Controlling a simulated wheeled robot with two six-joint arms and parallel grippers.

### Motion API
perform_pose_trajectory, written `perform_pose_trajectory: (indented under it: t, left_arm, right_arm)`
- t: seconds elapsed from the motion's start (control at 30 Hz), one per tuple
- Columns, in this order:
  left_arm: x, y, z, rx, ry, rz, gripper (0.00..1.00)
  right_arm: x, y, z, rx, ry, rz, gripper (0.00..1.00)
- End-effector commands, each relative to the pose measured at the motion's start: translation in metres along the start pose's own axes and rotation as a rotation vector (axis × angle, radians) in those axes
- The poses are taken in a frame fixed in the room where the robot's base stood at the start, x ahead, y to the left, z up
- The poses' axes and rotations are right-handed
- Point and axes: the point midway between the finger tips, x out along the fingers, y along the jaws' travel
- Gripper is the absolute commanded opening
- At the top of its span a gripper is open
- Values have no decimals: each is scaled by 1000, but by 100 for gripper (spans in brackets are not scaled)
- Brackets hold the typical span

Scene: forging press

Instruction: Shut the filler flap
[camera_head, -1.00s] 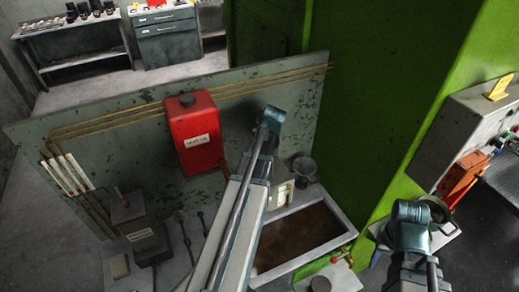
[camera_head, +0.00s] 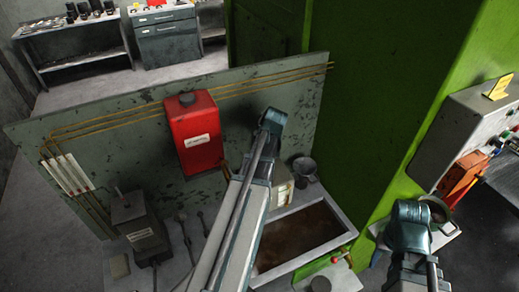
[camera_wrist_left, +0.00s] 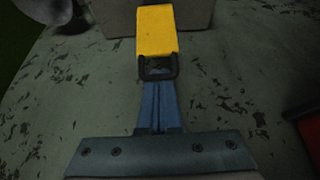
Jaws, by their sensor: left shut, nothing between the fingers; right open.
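I cannot make out the filler flap for certain in either view. A red tank (camera_head: 195,138) with a dark cap on top is fixed to the grey-green panel (camera_head: 120,95). My left arm crosses in front of the panel and hides part of it. In the left wrist view my left gripper (camera_wrist_left: 158,72) is shut and empty.
A trough of brown liquid (camera_head: 300,238) lies right of my left arm, with a small dark pot (camera_head: 304,166) behind it. A dark grey box (camera_head: 138,225) stands at the left. A green press column (camera_head: 375,100) and a control box (camera_head: 470,125) are at the right.

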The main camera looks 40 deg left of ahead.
Motion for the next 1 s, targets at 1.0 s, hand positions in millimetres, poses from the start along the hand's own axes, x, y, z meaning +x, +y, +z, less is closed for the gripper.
perform_pose_trajectory:
  t: [1.0]
  left_arm:
    - [-17, 0, 37, 0, -3, 0, 0]
  right_arm:
    - [2, 0, 0, 0, 0, 0, 50]
